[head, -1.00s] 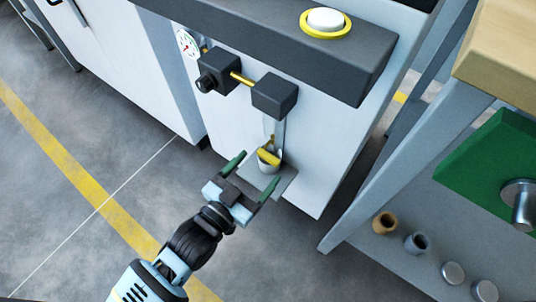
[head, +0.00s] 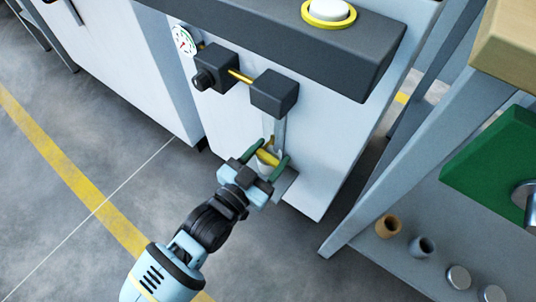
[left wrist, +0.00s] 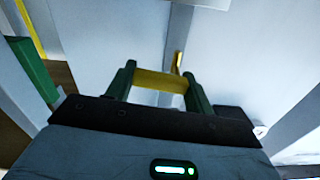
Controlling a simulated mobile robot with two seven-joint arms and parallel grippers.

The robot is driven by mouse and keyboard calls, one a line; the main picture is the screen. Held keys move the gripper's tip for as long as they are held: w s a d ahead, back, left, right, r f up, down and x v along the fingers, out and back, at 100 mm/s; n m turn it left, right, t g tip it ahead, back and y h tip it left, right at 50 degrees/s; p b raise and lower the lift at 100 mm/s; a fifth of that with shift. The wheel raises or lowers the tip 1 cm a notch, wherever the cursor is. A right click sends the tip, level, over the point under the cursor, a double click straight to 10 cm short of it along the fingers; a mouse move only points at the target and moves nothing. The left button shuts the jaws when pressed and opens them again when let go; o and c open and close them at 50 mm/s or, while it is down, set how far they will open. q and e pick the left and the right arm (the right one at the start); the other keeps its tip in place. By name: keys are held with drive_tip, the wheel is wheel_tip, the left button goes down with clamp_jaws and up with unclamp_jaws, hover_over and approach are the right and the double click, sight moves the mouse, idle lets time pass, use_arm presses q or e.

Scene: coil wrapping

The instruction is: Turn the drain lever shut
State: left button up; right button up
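The yellow drain lever (head: 268,157) sits low on the front of the white cabinet, below a black block (head: 274,93) and beside a grey upright pipe. My left gripper (head: 271,156) reaches it from the lower left. Its two green fingers stand on either side of the lever. In the left wrist view the lever's yellow bar (left wrist: 160,81) spans the gap between the fingers (left wrist: 160,88), and its ends appear to touch both. The gripper looks shut on it. A small cup-like part under the lever is mostly hidden by the fingers. My right gripper is not in view.
A dark ledge (head: 240,25) with a white, yellow-ringed button (head: 328,12) overhangs the cabinet front. A gauge (head: 184,39) and black valve block (head: 215,70) sit left of the lever. A grey bench frame (head: 410,140) stands right. Floor at left is clear.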

use_arm(q)
drive_tip(key=shift+c, duration=0.9)
drive_tip(key=shift+r+n+p, duration=0.2)
drive_tip(key=shift+n+p, duration=0.5)
drive_tip(key=shift+n, duration=0.1)
drive_tip(key=shift+f, duration=0.1)
drive_tip(key=o, duration=0.8)
drive_tip(key=shift+o, duration=0.9)
drive_tip(key=p+v, duration=0.2)
drive_tip(key=v, duration=0.6)
